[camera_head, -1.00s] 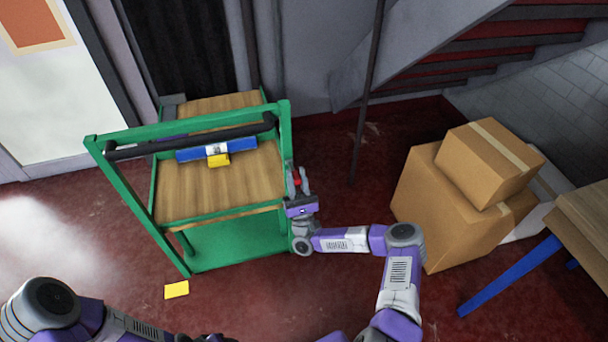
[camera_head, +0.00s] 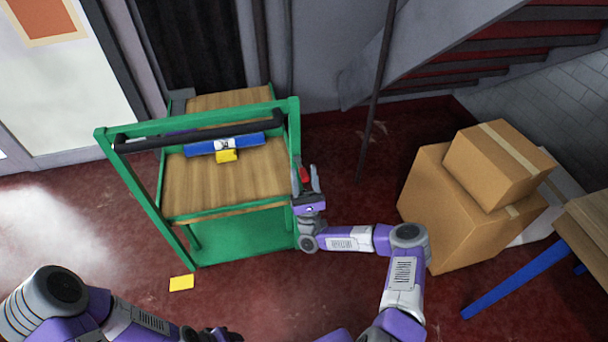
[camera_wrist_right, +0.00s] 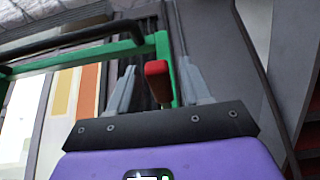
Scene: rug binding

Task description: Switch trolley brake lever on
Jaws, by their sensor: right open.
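A green trolley (camera_head: 250,242) with wooden shelves and a black push handle (camera_head: 200,132) stands left of centre. The brake lever has a red grip (camera_head: 305,174) at the trolley's right side. The red grip also shows in the right wrist view (camera_wrist_right: 158,80), on a dark stem. My right gripper (camera_head: 307,182) is open, with its fingers pointing up and the red grip between them in the picture; in the right wrist view the fingers (camera_wrist_right: 160,88) stand apart on both sides of it. I cannot tell whether either finger touches it. My left arm shows at the lower left, but its gripper is not clear.
A blue roll (camera_head: 245,141) and a yellow item (camera_head: 228,156) lie on the trolley. A yellow card (camera_head: 181,283) lies on the red floor. Cardboard boxes (camera_head: 440,200) and a blue-legged table (camera_head: 510,280) stand at the right. A dark pole (camera_head: 377,100) rises behind.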

